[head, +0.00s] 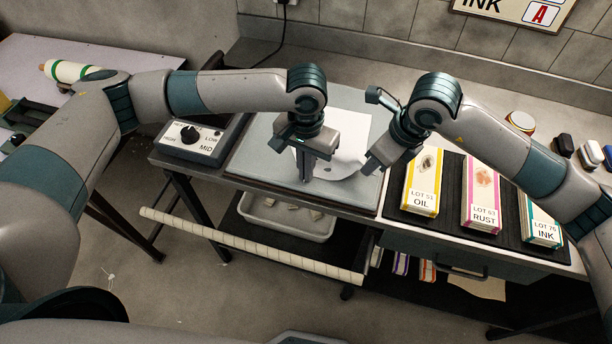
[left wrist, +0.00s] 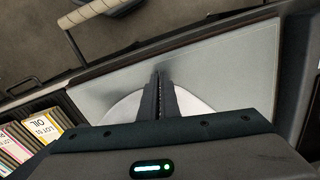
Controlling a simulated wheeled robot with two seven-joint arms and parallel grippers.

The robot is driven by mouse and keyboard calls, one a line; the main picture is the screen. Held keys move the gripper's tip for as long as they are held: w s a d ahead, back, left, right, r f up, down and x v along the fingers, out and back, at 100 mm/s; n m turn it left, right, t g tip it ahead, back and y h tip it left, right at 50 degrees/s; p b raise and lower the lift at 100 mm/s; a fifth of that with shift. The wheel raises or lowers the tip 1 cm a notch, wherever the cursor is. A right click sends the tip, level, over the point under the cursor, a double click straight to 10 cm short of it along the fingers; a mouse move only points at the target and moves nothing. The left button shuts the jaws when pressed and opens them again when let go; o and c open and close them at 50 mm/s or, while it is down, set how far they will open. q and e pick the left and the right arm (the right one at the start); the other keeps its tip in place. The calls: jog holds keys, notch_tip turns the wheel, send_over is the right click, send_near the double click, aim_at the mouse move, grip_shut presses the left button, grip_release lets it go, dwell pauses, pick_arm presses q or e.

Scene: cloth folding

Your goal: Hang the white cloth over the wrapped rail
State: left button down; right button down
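The white cloth (head: 347,130) lies on the grey plate (head: 262,150) of the bench, partly hidden behind my left gripper. Its rounded edge shows at both sides of the fingers in the left wrist view (left wrist: 128,106). My left gripper (head: 305,177) points down at the cloth's near left edge. Its fingers (left wrist: 158,80) look closed together, tips just past the cloth's edge, with no cloth visible between them. My right gripper (head: 371,168) is at the cloth's right edge; its finger gap is not clear. The wrapped rail (head: 250,246) runs bare along the bench front.
A control box with a dial (head: 202,138) stands left of the plate. Boxes labelled OIL (head: 421,184), RUST (head: 481,196) and INK (head: 541,222) stand on the right. A white tray (head: 286,218) sits on the lower shelf behind the rail. Floor in front is open.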

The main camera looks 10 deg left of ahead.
pick_arm(q)
jog(key=shift+r, duration=2.5)
pick_arm(e)
jog(key=shift+r, duration=0.1)
